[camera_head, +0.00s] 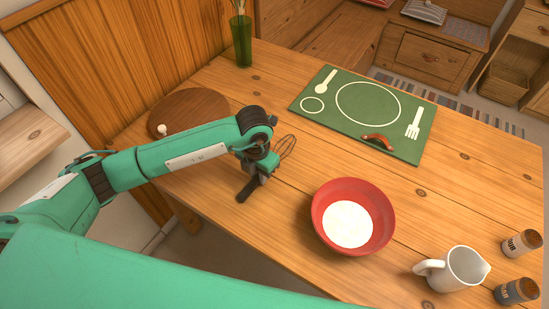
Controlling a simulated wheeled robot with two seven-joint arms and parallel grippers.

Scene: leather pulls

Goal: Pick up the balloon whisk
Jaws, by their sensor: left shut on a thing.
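The balloon whisk shows in the head view, with its wire loops (287,146) sticking out at the upper right of my left gripper and a dark handle end (243,194) at the lower left. My left gripper (259,176) is shut on the whisk between these two parts, over the near left part of the wooden table. The fingertips are partly hidden by the wrist. I cannot tell whether the whisk touches the table. My right gripper is not in view.
A red bowl (324,235) with white contents stands right of the whisk. A round wooden board (185,103) lies behind my left arm. A green place mat (318,108) with a red-brown object (378,141) is farther back.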

